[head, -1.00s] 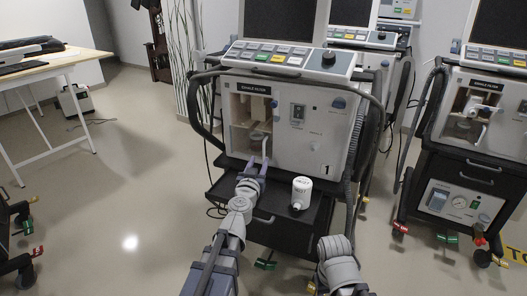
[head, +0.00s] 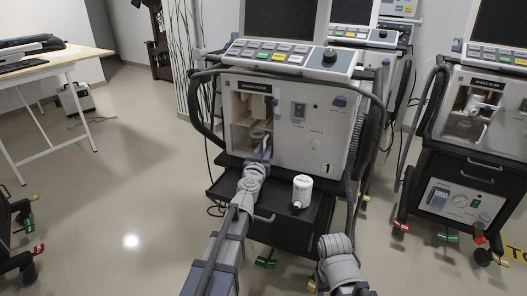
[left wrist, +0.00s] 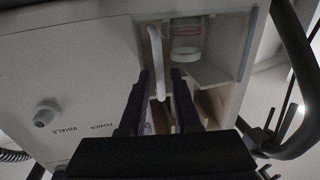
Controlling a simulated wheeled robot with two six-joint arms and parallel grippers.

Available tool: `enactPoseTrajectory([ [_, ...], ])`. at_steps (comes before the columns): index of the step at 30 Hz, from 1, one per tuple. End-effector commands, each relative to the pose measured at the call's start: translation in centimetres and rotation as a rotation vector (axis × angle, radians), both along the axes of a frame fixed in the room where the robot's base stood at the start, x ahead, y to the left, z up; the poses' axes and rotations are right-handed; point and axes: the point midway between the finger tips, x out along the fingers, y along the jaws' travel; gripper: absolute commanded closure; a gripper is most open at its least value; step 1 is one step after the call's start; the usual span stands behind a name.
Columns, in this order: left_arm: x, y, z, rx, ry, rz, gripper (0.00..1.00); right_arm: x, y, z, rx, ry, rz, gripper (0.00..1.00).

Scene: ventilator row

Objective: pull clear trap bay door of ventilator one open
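Ventilator one (head: 312,145), marked with a "1", stands in the middle of the head view. Its trap bay (head: 240,108) is at the left of its front panel, with a cup-like part inside. The clear door itself is hard to make out. A white bar handle (left wrist: 156,50) runs along the bay's edge in the left wrist view. My left gripper (left wrist: 160,82) is open, with one finger on each side of the handle's end. In the head view my left gripper (head: 262,156) is at the bay's lower right. My right gripper is not visible; only part of that arm shows.
A thick dark hose (head: 373,118) hangs at the ventilator's right. Another ventilator (head: 485,110) stands at right. Floor at left is open.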

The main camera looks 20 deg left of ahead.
Motion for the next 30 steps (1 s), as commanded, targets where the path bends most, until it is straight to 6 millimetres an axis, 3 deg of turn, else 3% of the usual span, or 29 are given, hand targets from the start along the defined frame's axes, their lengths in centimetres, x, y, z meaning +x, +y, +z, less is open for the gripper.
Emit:
enactPoseTrajectory([
  [1, 0.0, 0.0, 0.0, 0.0, 0.0, 0.0, 0.76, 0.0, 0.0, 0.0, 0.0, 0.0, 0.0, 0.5],
  [8, -0.01, 0.0, 0.0, 0.0, 0.0, 0.0, 1.0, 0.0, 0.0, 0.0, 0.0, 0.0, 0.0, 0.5],
  [30, -0.01, -0.01, 0.0, 0.0, 0.0, 0.0, 1.0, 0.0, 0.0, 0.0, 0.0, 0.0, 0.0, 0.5],
])
